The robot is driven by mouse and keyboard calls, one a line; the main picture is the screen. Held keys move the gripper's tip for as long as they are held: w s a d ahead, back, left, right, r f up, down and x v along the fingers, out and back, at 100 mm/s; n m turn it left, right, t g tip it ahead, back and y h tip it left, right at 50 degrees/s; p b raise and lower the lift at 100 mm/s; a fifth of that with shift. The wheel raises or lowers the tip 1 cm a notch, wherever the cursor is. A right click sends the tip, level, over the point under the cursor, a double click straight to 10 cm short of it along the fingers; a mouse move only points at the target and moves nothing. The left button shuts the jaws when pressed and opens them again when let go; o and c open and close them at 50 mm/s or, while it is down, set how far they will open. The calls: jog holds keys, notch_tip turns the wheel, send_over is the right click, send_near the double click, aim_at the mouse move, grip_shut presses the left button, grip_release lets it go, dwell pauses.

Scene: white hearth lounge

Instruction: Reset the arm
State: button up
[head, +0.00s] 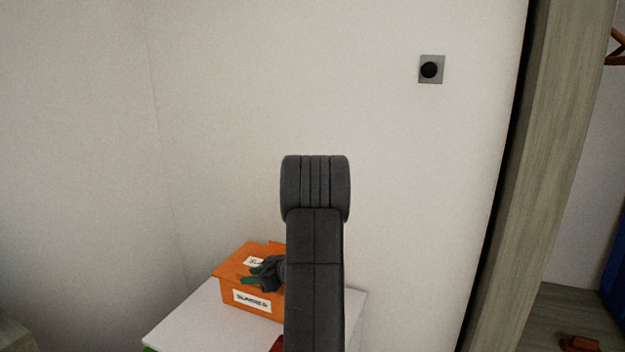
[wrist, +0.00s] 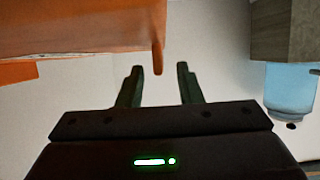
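My gripper (head: 250,276) is at the end of my dark grey arm, which rises through the middle of the head view. Its two fingers show apart in the wrist view (wrist: 160,72), with bare white surface between them, so it is open and empty. In the head view it overlaps an orange box (head: 237,299) with a white label. The box also fills the upper left of the wrist view (wrist: 75,30), and a narrow orange part of it hangs just beyond the fingertips. I cannot tell whether they touch. My arm hides the box's right side.
The box stands on a white tabletop (head: 185,327) near the white wall (head: 230,100). A small red thing (head: 277,344) shows beside my arm. A wooden post (head: 520,180) stands at right. In the wrist view, a translucent blue object (wrist: 290,90) is at right.

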jog(key=shift+x, duration=0.9)
jog(key=shift+w+a+r+p, duration=0.15)
jog(key=shift+a+r+p, duration=0.05)
jog(key=shift+a+p, duration=0.1)
jog(key=shift+d+r+p, duration=0.15)
jog(key=shift+r+p, duration=0.15)
jog(key=shift+r, duration=0.5)
jog(key=shift+f, duration=0.1)
